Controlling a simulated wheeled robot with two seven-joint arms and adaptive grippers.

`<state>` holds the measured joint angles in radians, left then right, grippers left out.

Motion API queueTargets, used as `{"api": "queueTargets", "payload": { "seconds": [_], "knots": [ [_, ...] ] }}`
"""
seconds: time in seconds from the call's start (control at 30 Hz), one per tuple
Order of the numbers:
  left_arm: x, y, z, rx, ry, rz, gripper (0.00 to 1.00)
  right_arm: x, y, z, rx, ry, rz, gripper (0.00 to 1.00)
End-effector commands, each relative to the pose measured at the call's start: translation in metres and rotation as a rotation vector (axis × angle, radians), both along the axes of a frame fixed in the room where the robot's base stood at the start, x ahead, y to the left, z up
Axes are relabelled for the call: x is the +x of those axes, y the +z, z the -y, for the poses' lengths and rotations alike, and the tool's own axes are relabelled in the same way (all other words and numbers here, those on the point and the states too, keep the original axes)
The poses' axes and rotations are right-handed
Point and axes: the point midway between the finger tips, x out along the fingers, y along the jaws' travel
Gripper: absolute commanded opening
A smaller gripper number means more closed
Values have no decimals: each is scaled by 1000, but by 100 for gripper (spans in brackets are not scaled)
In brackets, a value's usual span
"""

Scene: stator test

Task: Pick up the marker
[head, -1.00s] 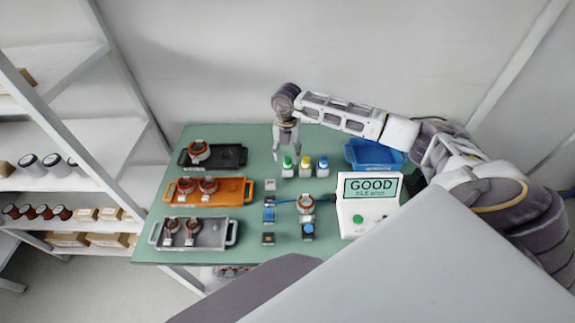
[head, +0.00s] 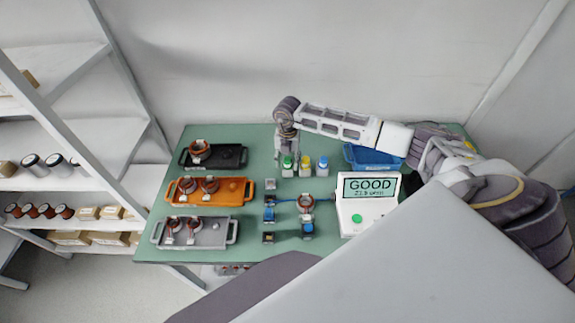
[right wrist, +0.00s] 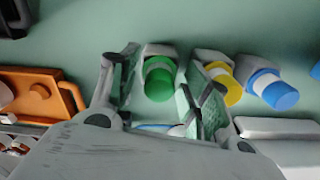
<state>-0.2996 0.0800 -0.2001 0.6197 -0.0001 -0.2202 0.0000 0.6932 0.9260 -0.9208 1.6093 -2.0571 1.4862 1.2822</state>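Three markers with green, yellow and blue caps stand upright in small grey holders in a row at the back middle of the table. The green marker (head: 288,161) is leftmost, then the yellow marker (head: 306,160) and the blue marker (head: 323,162). My right gripper (head: 286,150) is at the green marker. In the right wrist view the gripper (right wrist: 158,75) is open, with the green marker (right wrist: 159,80) between its fingers; contact cannot be told. The yellow marker (right wrist: 224,86) is just outside the right finger, partly hidden by it. My left gripper is not in view.
A blue bin (head: 372,158) stands behind the tester (head: 368,202), which reads GOOD. Black (head: 230,157), orange (head: 233,190) and grey (head: 212,236) trays with copper-wound stators lie at the left.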

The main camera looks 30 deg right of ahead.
Motion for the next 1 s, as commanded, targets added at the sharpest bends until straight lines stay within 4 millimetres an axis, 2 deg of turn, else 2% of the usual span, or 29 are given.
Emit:
{"api": "queueTargets", "payload": {
  "seconds": [0.03,0.3,0.67,0.87,1.0],
  "knots": [
    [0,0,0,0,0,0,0,0,0,0,0,0,0,37],
    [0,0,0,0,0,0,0,0,0,0,0,0,0,4],
    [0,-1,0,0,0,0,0,1,4,0,0,0,1,3],
    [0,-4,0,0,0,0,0,1,20,1,-1,-1,1,3],
    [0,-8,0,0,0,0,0,1,39,0,0,0,4,3]
  ]
}}
